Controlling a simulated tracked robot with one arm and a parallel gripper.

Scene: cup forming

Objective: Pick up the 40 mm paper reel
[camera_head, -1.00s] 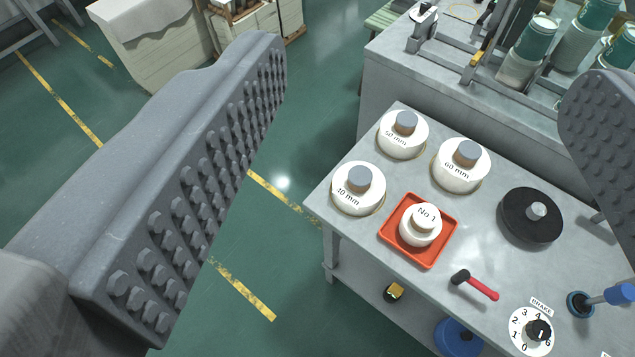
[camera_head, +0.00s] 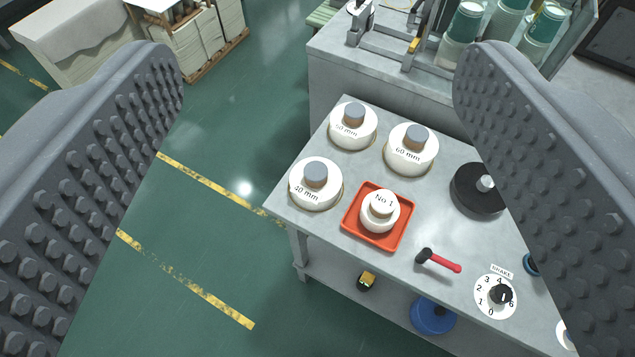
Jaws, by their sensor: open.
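The 40 mm paper reel (camera_head: 316,190) is a white roll with a grey-topped core, lying flat at the table's left corner. Its label faces me. My gripper (camera_head: 318,170) is open, with one studded finger at the left and one at the right of the picture. The reel shows between the fingers but lies well beyond them, on the table below. Nothing is held.
The 50 mm reel (camera_head: 352,132) and 60 mm reel (camera_head: 411,155) stand behind it. A red tray (camera_head: 370,233) with a small No 1 roll (camera_head: 379,218) sits close on its right. A black disc (camera_head: 474,195), a red-handled tool (camera_head: 440,262) and a brake dial (camera_head: 494,296) share the table (camera_head: 330,228).

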